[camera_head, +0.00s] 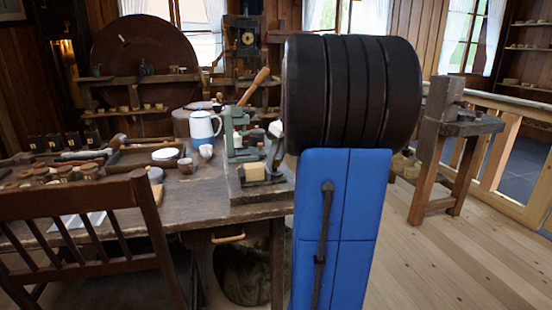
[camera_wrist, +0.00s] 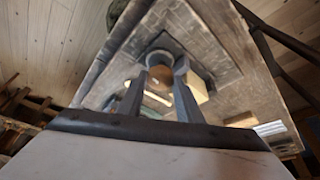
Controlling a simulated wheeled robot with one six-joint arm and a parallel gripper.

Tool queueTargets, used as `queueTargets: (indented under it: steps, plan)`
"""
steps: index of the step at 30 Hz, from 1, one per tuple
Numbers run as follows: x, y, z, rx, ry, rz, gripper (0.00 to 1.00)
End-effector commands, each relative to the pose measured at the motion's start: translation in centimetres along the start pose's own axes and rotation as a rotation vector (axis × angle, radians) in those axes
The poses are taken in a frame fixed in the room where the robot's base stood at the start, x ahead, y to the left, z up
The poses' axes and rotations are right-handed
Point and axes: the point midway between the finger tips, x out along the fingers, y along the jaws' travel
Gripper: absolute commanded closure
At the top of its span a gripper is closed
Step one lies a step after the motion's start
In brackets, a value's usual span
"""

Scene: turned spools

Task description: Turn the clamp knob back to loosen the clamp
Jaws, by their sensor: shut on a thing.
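My gripper shows in the wrist view (camera_wrist: 166,64) with its two dark fingers around a brown round knob (camera_wrist: 160,75), which looks like the clamp knob. The fingers are shut on it. A pale yellow block (camera_wrist: 196,88) sits just right of the fingers, on the grey base (camera_wrist: 224,70) of the clamp. In the head view my gripper (camera_head: 273,155) is small and partly hidden behind my arm, over the right end of the clamp base (camera_head: 245,190). The pale block (camera_head: 254,172) shows there too. The knob cannot be made out in the head view.
A wooden chair (camera_head: 90,215) is in front. Open floor (camera_head: 450,260) lies to the right.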

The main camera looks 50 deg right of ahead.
Motion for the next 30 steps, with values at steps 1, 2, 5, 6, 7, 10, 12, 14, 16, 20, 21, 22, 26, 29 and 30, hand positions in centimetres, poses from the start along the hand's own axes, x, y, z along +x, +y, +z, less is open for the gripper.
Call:
queueTargets:
  steps: [1,2,5,6,7,10,12,14,16,20,21,22,26,29,30]
  plan:
    - [0.01,0.08,0.04,-0.015,-0.001,-0.007,0.9]
    - [0.01,0.09,0.04,-0.026,-0.001,-0.011,0.9]
    - [-0.01,0.1,0.03,-0.053,-0.001,-0.021,0.9]
    - [-0.01,0.1,0.02,-0.06,-0.001,-0.024,0.9]
    - [-0.01,0.1,0.02,-0.064,-0.001,-0.026,0.9]
    - [-0.01,0.09,0.01,-0.076,-0.001,-0.03,0.9]
    - [-0.01,0.08,0.02,-0.079,-0.001,-0.032,0.9]
    - [-0.01,0.07,0.02,-0.08,-0.001,-0.032,0.9]
    - [-0.01,0.07,0.03,-0.08,-0.001,-0.032,0.9]
    - [0.0,0.07,0.03,-0.08,-0.002,-0.032,0.9]
    - [0.0,0.07,0.04,-0.08,-0.002,-0.032,0.9]
    - [0.0,0.07,0.04,-0.079,-0.002,-0.032,0.9]
    - [0.01,0.07,0.04,-0.079,-0.002,-0.032,0.5]
    - [0.01,0.05,0.03,-0.079,-0.002,-0.033,0.5]
    - [0.01,0.04,0.02,-0.079,-0.002,-0.033,0.5]
